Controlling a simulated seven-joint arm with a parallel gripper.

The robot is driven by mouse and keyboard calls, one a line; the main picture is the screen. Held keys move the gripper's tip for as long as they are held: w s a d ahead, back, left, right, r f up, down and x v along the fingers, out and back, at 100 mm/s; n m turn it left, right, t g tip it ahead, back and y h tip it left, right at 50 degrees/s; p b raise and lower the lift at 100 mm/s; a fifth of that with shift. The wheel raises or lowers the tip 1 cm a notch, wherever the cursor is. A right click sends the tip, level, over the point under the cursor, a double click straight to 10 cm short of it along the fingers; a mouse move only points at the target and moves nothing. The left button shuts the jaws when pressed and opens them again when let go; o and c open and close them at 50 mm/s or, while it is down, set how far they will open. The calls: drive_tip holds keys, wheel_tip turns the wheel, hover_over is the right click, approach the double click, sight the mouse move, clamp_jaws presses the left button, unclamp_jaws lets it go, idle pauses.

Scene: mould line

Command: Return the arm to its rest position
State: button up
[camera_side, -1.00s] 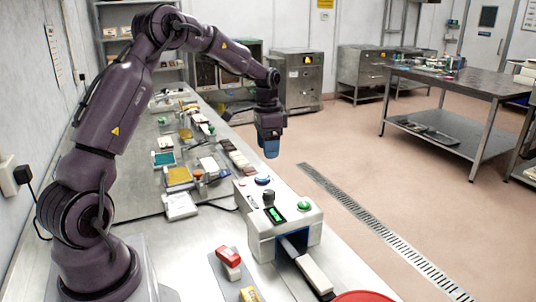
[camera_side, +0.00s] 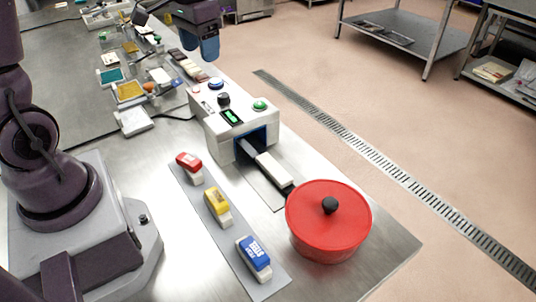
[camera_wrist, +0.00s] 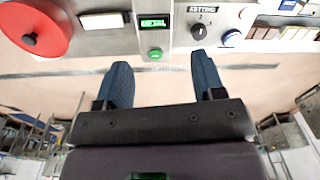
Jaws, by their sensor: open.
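My gripper (camera_side: 198,46) hangs with its blue fingers pointing down, in the air beyond the white machine in the side view. In the wrist view my gripper (camera_wrist: 160,62) shows two blue fingers spread apart, with nothing between them. The upper part of my arm is cut off in the side view. The white machine (camera_side: 236,120) carries a black knob, a lit green display and coloured buttons. The wrist view shows its green button (camera_wrist: 155,53) and its knob (camera_wrist: 198,32).
A red lidded pot (camera_side: 328,222) stands near the table's front corner. A white block (camera_side: 273,168) lies at the machine's opening. Red, yellow and blue-sleeved blocks (camera_side: 254,258) line a grey strip. Trays and small items crowd the far table. The floor beyond the table edge is open.

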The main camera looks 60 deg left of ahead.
drive_tip(key=s+d+r+m+t, duration=0.1)
drive_tip(key=s+d+r+t, duration=0.4)
drive_tip(key=s+d, duration=0.7)
wheel_tip(320, 180, up, 2)
drive_tip(key=shift+s+d+r+m, duration=0.25)
drive_tip(key=shift+s+d+m, duration=0.1)
drive_tip(key=shift+d+m, duration=0.05)
